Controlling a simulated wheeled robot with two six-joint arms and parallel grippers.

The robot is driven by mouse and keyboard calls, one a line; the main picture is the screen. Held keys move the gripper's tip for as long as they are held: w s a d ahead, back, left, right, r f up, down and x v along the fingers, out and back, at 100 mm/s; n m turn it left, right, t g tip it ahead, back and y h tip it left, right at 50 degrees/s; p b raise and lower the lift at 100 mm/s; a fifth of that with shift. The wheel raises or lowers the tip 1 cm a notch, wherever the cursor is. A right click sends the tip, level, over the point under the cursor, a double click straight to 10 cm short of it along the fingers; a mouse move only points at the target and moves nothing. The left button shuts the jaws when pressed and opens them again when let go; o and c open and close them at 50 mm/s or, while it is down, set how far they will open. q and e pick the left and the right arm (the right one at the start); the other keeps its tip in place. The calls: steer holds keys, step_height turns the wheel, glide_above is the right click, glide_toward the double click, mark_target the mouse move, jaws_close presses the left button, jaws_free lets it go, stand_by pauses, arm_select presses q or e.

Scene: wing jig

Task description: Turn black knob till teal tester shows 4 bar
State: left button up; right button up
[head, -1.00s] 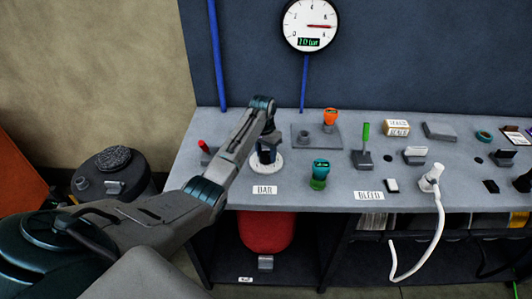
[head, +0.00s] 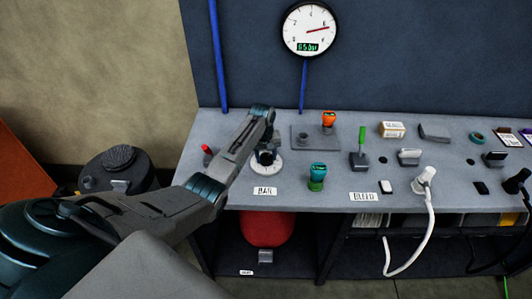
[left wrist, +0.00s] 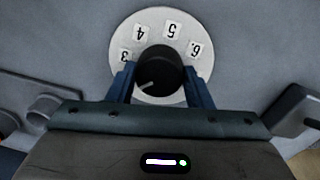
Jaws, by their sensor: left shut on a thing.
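The black knob (left wrist: 158,66) sits in the middle of a white dial (left wrist: 125,40) with the numbers 3, 4, 5 and 6 around it. The white line on the knob points down-left in the left wrist view, away from the numbers. My left gripper (left wrist: 160,84) is shut on the knob, one blue finger on each side. In the head view my left gripper (head: 265,150) hides most of the knob, and the dial (head: 267,168) shows below it. The teal tester (head: 317,178) stands upright on the bench, right of the dial; its reading is too small to read. My right gripper is not in view.
A round wall gauge (head: 310,25) has a red needle and a blurred green readout. An orange-topped tester (head: 328,120) stands on a grey plate behind. A green-handled lever (head: 361,148) and a white plug with hose (head: 427,178) are to the right. A red-topped piece (head: 207,150) is left.

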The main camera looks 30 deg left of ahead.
arm_select(q)
steer(key=n, duration=0.4)
steer(key=shift+r+n, duration=0.15)
steer(key=shift+n, duration=0.15)
steer(key=n, duration=0.4)
steer(key=shift+y, duration=0.3)
steer(key=shift+w+n, duration=0.1)
steer(key=shift+n, duration=0.2)
steer(key=o, duration=0.7)
steer(key=shift+o, duration=1.4)
steer(key=shift+d, duration=0.1)
